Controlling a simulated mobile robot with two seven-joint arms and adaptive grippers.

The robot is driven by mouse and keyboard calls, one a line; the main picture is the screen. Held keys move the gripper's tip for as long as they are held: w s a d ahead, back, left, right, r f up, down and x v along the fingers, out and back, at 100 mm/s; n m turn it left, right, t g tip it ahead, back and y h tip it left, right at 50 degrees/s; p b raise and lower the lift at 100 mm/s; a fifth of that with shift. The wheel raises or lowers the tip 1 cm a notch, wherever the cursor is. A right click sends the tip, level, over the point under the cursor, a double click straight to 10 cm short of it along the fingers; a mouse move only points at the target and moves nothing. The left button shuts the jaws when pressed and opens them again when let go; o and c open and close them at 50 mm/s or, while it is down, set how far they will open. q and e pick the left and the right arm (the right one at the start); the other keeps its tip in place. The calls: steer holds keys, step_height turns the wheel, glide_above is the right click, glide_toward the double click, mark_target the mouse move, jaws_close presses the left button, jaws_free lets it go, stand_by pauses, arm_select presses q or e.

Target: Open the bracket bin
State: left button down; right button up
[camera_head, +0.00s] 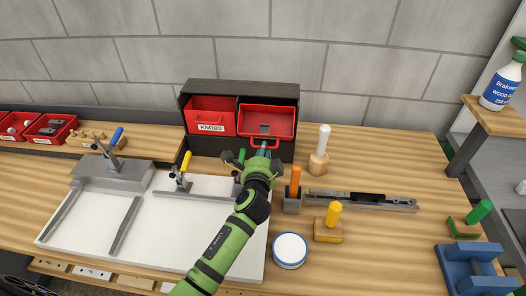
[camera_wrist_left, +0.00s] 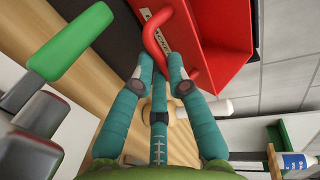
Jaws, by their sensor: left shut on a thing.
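The bracket bin (camera_head: 284,122) is the red right-hand bin in a dark cabinet (camera_head: 240,92) on the bench. Its inside shows from above, with a small grey piece in it, and its front edge stands out towards me. Its red handle (camera_wrist_left: 152,42) shows in the left wrist view between my teal fingertips. My left gripper (camera_head: 260,152) is at the front of this bin and shut on the handle; it also shows in the left wrist view (camera_wrist_left: 161,72). The bin's label is mostly hidden. My right gripper is not in view.
A red knobs bin (camera_head: 211,115) sits left in the cabinet. A white board (camera_head: 180,215) with clamps lies in front. Right of my arm stand an orange-handled tool (camera_head: 295,180), a white-topped wooden tool (camera_head: 319,160) and a round white tin (camera_head: 290,250).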

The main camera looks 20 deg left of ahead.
arm_select(q)
steer(key=shift+f, duration=0.2)
steer(key=c, duration=1.6)
jaws_free()
steer(key=o, duration=0.4)
steer(key=shift+w+f, duration=0.1)
steer(key=shift+w, duration=0.05)
steer(key=v, duration=1.1)
